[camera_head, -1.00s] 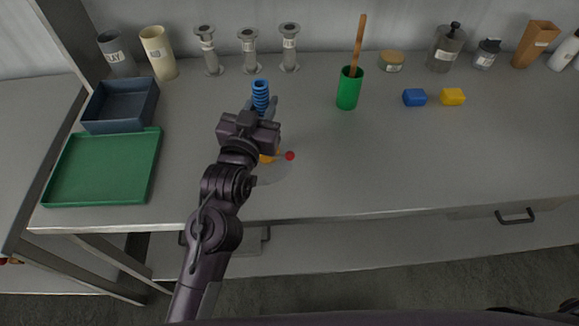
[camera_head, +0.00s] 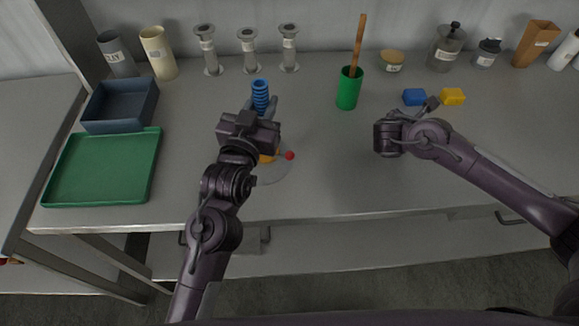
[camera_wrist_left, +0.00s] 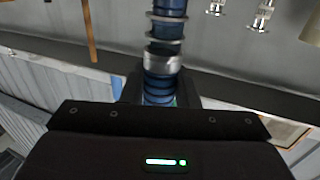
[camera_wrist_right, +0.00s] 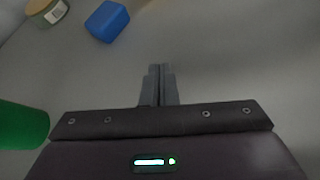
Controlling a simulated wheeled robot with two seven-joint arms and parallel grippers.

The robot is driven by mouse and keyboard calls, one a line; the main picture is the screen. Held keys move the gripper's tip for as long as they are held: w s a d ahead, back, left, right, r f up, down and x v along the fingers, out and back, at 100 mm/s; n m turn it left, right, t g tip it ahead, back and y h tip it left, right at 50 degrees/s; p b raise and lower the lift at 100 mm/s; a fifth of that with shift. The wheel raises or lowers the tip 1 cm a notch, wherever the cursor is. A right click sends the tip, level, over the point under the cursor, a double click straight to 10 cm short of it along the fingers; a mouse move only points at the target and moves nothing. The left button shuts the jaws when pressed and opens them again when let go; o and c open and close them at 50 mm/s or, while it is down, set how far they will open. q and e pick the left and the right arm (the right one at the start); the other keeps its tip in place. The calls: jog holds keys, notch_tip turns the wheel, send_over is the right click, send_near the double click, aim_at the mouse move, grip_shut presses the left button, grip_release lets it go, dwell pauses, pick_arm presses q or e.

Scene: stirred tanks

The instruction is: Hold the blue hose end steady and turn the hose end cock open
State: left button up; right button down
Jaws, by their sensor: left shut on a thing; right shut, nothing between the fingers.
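The blue ribbed hose end (camera_head: 260,92) stands up from the bench between the fingers of my left gripper (camera_head: 262,107). In the left wrist view the blue hose end (camera_wrist_left: 160,88) with its metal band runs up from between the shut fingers. The red-tipped cock lever (camera_head: 289,156) sticks out to the right of an orange-yellow part (camera_head: 268,158), both partly hidden by my left wrist. My right gripper is shut and empty above the bench right of the lever; its fingers show together in the right wrist view (camera_wrist_right: 159,72).
A green cup (camera_head: 348,92) with a wooden stick stands between my arms at the back. Blue (camera_head: 414,97) and yellow (camera_head: 453,96) blocks lie behind my right wrist. A green tray (camera_head: 103,168) and a dark bin (camera_head: 121,104) are at left. The bench between lever and right wrist is clear.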

jog(key=s+a+n+t+y, duration=0.1)
jog(key=s+a, duration=0.1)
jog(key=a, duration=0.5)
jog(key=s+a+n+t+y, duration=0.1)
jog(key=s+a+n, duration=0.1)
jog(key=a, duration=0.5)
jog(key=s+a+n+t+y, duration=0.1)
jog(key=s+a+n, duration=0.1)
jog(key=a, duration=0.5)
jog(key=shift+s+r+t, duration=0.3)
jog(key=shift+s, duration=0.35)
jog(key=s+a+n+y, duration=0.1)
jog(key=s+a, duration=0.1)
jog(key=s+a+r+n+t+y, duration=0.1)
jog(key=s+a, duration=0.1)
jog(key=s+a+n, duration=0.1)
jog(key=a, duration=0.1)
jog(key=shift+s+a+r+t+y, duration=0.25)
jog(key=shift+s+a+t+y, duration=0.15)
jog(key=s+a+n+y, duration=0.2)
jog(key=s, duration=0.1)
jog(key=s+a+r+n+t, duration=0.1)
jog(key=s+a, duration=0.1)
jog(key=shift+s+r+y, duration=0.1)
jog(key=shift+s+y, duration=0.1)
jog(key=shift+y, duration=0.2)
jog(key=shift+s+a, duration=0.15)
jog(key=shift+s, duration=0.25)
jog(key=shift+w, duration=0.1)
